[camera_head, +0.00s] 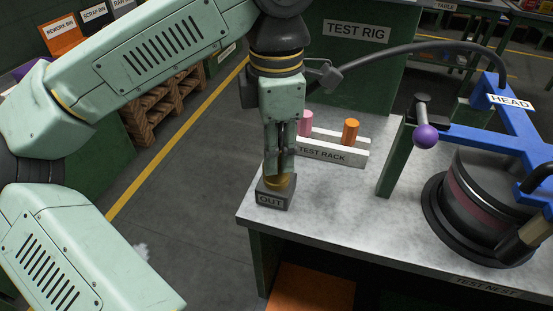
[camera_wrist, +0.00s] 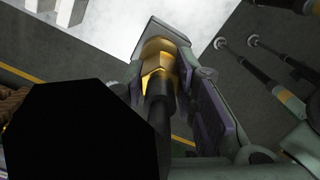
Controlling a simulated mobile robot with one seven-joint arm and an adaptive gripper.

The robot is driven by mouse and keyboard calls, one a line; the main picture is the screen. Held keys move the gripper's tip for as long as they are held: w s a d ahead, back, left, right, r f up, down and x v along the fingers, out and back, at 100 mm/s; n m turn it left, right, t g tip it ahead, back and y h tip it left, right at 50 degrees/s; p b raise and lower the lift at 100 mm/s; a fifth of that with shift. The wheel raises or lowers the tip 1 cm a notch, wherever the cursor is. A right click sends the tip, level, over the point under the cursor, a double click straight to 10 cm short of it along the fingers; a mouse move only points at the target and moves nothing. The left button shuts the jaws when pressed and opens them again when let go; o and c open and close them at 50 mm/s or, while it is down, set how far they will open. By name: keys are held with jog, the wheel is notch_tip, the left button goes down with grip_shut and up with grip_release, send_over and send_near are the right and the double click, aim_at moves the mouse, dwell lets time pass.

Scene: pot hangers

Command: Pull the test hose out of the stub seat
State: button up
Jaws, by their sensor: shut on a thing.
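The test hose (camera_head: 430,46) is a dark hose that arches from the blue head at the right toward my gripper, then passes out of sight behind my wrist. Its brass end (camera_wrist: 159,62) shows between my fingers in the wrist view. My gripper (camera_head: 281,170) points straight down and is shut on the hose, just above the brass. The stub seat is a dark block marked OUT (camera_head: 272,198) at the bench's left corner. The brass meets the top of this block; how deep it sits is hidden.
A white test rack (camera_head: 333,152) with a pink and an orange plug (camera_head: 350,131) stands close behind. A green post with a purple-knobbed lever (camera_head: 425,136) and a round test nest (camera_head: 480,210) are to the right. The green test rig (camera_head: 375,60) stands at the back.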

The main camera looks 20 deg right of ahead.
grip_shut()
jog(key=shift+r+p, duration=0.55)
jog(key=shift+r, duration=0.2)
dwell(0.8)
jog(key=shift+r+p, duration=1.9)
jog(key=shift+r, duration=0.7)
jog(key=shift+f, duration=0.1)
